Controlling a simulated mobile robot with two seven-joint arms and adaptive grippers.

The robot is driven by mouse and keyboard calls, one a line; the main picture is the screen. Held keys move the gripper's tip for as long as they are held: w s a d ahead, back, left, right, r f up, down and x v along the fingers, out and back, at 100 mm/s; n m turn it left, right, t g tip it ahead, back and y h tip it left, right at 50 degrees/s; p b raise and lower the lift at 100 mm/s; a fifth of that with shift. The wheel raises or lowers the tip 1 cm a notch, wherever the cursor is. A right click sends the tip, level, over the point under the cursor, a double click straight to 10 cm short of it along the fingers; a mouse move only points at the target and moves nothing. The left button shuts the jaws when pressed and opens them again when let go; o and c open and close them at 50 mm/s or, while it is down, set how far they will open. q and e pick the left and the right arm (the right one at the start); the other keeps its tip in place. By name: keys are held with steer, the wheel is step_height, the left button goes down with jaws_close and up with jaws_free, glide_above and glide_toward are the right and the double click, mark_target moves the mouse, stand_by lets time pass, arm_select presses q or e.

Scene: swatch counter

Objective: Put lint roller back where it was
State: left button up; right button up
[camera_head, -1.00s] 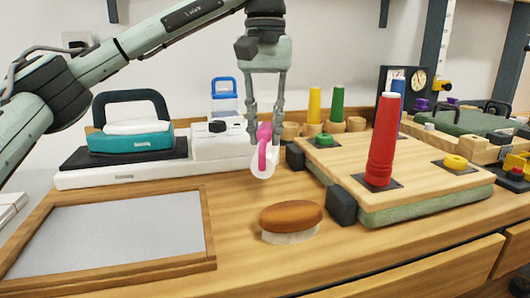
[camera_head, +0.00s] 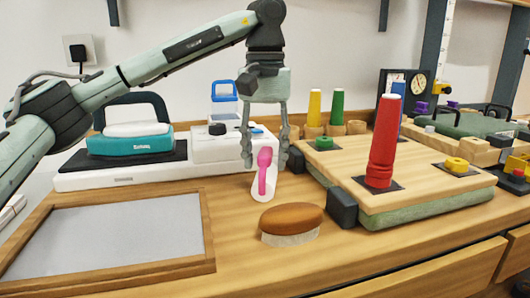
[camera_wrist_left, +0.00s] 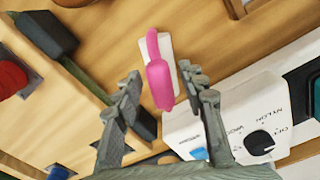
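The lint roller has a pink handle (camera_head: 264,172) and a white roller part (camera_head: 263,192). It is at the counter, behind the brown brush and in front of the white device. My left gripper (camera_head: 266,161) is above it, pointing down, with its fingers spread on either side of the handle. In the left wrist view the pink handle (camera_wrist_left: 160,84) lies between the open fingertips (camera_wrist_left: 160,77), with gaps on both sides. Whether the roller stands or lies is hard to tell. My right gripper is not in view.
A brown brush (camera_head: 291,219) lies just in front. A wooden board (camera_head: 420,193) with a red cone (camera_head: 383,145) and a dark corner block (camera_head: 343,207) is close on the right. A white device (camera_head: 222,148) stands behind. A framed grey panel (camera_head: 110,235) lies left.

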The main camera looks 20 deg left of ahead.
arm_select(q)
steer(key=shift+r, duration=0.3)
step_height(320, 180, up, 3)
steer(key=shift+f, duration=0.15)
step_height(320, 180, up, 9)
steer(key=p, duration=0.3)
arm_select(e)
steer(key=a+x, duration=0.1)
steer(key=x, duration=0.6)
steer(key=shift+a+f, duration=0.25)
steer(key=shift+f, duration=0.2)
